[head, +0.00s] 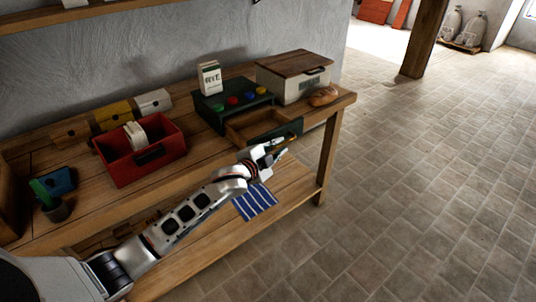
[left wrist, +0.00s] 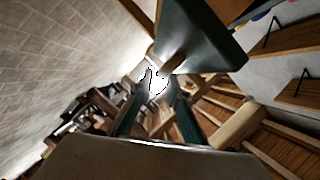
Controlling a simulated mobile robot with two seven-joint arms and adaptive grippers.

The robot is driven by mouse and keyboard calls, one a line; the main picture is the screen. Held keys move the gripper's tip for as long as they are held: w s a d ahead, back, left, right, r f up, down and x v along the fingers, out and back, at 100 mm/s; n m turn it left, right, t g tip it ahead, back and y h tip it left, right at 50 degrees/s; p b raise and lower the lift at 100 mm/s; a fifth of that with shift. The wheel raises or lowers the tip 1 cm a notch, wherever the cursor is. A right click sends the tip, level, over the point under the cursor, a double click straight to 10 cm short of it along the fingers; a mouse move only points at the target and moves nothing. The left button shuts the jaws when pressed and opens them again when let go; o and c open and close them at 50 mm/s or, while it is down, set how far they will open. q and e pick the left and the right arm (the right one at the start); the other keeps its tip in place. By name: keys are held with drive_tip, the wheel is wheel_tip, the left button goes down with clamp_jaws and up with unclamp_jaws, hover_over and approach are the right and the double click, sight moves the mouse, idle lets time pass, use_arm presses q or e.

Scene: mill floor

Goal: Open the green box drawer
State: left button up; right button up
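The dark green box (head: 216,112) stands on the workbench against the wall, with coloured discs on its top. Its drawer (head: 247,129) is pulled out, showing a bare wooden inside and a dark green front (head: 293,129). In the left wrist view the drawer front (left wrist: 205,38) is close, with a small pale knob (left wrist: 172,64). My left gripper (head: 283,149) is just in front of and below the drawer front. Its two fingers (left wrist: 158,104) are apart, with nothing visible between them; contact with the knob cannot be told. My right gripper is not in view.
A white box with wooden lid (head: 300,82) and a bread loaf (head: 323,96) stand right of the green box. A red crate (head: 116,168) is to the left. A striped blue cloth (head: 254,201) lies on the lower shelf. The floor at right is clear.

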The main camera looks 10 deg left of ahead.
use_arm(q)
drive_tip(key=v, duration=0.7)
drive_tip(key=shift+s, duration=0.15)
drive_tip(key=shift+a, duration=0.1)
drive_tip(key=s+a+f+n+g+y, duration=0.1)
drive_tip(key=s+f+n, duration=0.4)
drive_tip(key=s+f, duration=0.6)
drive_tip(key=s+a+f+n+g+y, duration=0.1)
drive_tip(key=s+f+n, duration=0.4)
drive_tip(key=s+f, duration=0.7)
drive_tip(key=s+a+g, duration=0.1)
drive_tip(key=s, duration=0.7)
drive_tip(key=shift+s+a+f+n+g, duration=0.25)
drive_tip(key=shift+s+f+n+g, duration=0.1)
drive_tip(key=shift+s+n+g, duration=0.05)
